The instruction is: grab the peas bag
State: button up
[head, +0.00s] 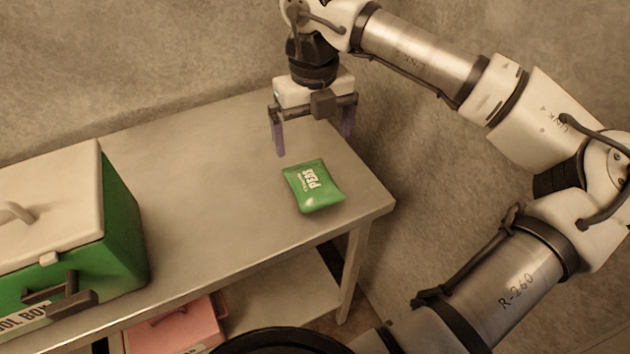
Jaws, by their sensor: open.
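The peas bag (313,187) is a small green pouch with white lettering. It lies flat on the metal table (205,195), near its right end. My gripper (313,147) points down above the table, just behind the bag in the head view. Its two purple-grey fingers are spread wide with nothing between them. The fingers look apart from the bag; their exact height above the table is hard to tell.
A green cool box (122,225) with a white lid stands on the table at the left. A pink box (175,328) sits on the lower shelf. The tabletop between cool box and bag is clear. A wall (130,60) runs behind the table.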

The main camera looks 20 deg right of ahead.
aim_at(313, 177)
notch_tip(313, 177, down, 6)
jog(key=shift+a+f+p, duration=0.1)
jog(key=shift+f+p, duration=0.15)
jog(key=shift+p, duration=0.25)
jog(key=shift+f+p, duration=1.1)
jog(key=shift+f, duration=1.6)
jog(key=c, duration=1.1)
jog(key=shift+c, duration=0.4)
jog(key=shift+w+r, duration=0.1)
jog(key=shift+r, duration=0.05)
